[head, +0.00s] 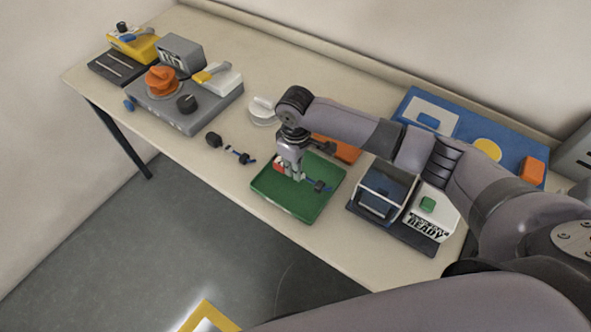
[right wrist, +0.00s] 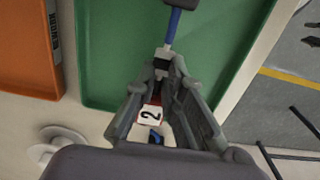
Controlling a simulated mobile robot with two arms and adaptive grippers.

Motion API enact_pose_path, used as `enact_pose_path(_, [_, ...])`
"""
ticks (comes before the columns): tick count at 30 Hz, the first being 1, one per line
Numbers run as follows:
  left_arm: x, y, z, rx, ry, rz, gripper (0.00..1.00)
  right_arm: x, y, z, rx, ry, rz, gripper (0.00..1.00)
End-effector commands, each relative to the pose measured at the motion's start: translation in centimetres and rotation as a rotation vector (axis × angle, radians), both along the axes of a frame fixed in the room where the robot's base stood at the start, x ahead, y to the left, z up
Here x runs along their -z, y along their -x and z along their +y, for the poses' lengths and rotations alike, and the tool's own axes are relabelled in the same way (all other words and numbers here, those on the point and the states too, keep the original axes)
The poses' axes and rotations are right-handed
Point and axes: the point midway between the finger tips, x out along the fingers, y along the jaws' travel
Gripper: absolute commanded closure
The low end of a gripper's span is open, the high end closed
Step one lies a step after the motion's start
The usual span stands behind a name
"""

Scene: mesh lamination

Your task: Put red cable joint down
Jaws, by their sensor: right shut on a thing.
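My right gripper (head: 298,177) is over the green tray (head: 267,186) and is shut on the red cable joint (head: 280,168). In the right wrist view, the joint's white label with a "2" (right wrist: 150,113) shows between my fingers, with a little red beside it. A blue cable piece (right wrist: 173,22) extends past the fingertips over the green tray (right wrist: 115,50). The joint is low over the tray; I cannot tell whether it touches the floor of the tray. My fingers hide part of the joint. My left gripper is not in view.
Another black and blue cable piece (head: 238,153) lies on the table left of the tray. An orange tray (right wrist: 25,50) is behind the green one. A machine marked "READY" (head: 428,215) stands right. A grey device with an orange knob (head: 162,80) stands far left.

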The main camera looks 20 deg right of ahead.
Motion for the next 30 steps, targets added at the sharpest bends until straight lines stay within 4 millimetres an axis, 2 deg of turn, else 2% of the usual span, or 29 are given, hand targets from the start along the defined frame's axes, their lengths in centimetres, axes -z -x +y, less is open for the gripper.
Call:
enact_pose_path(5, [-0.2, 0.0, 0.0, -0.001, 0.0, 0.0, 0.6, 1.8, -0.1, 0.0, 0.001, 0.0, -0.001, 1.0])
enact_pose_path(15, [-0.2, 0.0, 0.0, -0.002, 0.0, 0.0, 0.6, 2.1, 0.0, 0.0, 0.001, -0.001, -0.001, 1.0])
enact_pose_path(16, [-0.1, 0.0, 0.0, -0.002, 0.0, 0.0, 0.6, 2.2, 0.0, 0.0, 0.0, -0.001, -0.001, 0.9])
enact_pose_path(24, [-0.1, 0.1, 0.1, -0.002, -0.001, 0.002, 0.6, 2.1, 0.0, 0.0, 0.001, 0.0, -0.001, 0.72])
enact_pose_path(30, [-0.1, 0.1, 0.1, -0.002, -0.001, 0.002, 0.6, 2.1, -0.1, 0.0, 0.001, 0.0, -0.002, 0.7])
